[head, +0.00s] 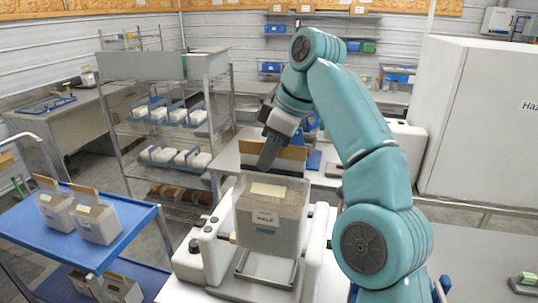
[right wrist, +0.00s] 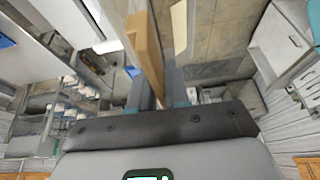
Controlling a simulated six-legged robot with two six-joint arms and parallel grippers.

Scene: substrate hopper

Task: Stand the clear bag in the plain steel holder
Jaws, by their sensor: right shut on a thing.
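The clear bag (head: 285,205) is filled with grey-brown substrate and has a "HALF" label, a pale patch and a tan top strip (head: 290,153). My right gripper (head: 269,155) is above it, shut on the tan strip. In the right wrist view the strip (right wrist: 145,45) runs up from between the fingers (right wrist: 158,92), with the bag's speckled face (right wrist: 225,30) beside it. The bag hangs roughly upright over the plain steel holder (head: 268,268), whose lower frame shows beneath it. I cannot tell whether the bag's base touches the holder. My left gripper is out of view.
White machine housings (head: 205,250) flank the holder closely. A blue cart (head: 125,235) at left carries several similar bags (head: 97,222). A steel rack (head: 165,110) with white blocks stands behind. A large white cabinet (head: 485,125) fills the right.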

